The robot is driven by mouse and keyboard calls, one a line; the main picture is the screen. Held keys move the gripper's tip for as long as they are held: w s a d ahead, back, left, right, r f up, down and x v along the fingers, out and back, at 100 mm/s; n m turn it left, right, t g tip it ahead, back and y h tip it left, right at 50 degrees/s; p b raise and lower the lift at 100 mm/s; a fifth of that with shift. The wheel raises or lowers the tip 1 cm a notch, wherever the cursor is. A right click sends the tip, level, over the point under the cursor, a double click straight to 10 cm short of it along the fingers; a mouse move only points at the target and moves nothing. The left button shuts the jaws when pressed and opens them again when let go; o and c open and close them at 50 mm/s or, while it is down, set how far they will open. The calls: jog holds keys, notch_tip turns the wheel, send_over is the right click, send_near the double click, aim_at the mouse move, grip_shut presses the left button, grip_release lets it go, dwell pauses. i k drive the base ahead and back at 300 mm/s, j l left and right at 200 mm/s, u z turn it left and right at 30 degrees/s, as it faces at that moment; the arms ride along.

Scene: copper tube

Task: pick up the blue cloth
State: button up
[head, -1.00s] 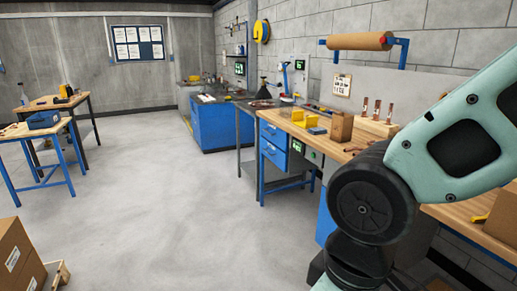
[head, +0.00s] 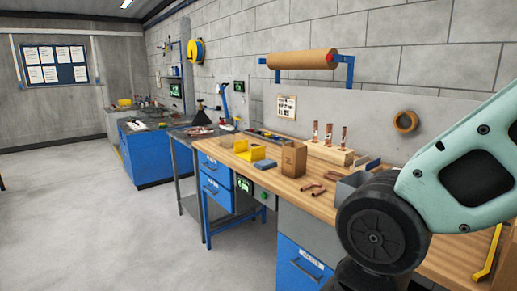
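A small flat blue item (head: 265,165) lies on the wooden workbench, just in front of a yellow holder. It may be the blue cloth, but it is too small to tell for sure. My arm fills the right side of the head view and covers part of the bench. My gripper is out of view.
The wooden workbench (head: 315,196) runs along the wall. A brown box (head: 293,159), the yellow holder (head: 247,151), copper pieces (head: 312,189) and a wooden block with upright copper tubes (head: 329,152) stand near the blue item. The floor (head: 130,235) at left is clear.

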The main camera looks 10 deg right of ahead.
aim_at(267, 164)
jog(key=i+j+z, duration=0.35)
jog(key=i+j, duration=2.25)
jog(key=j, duration=0.1)
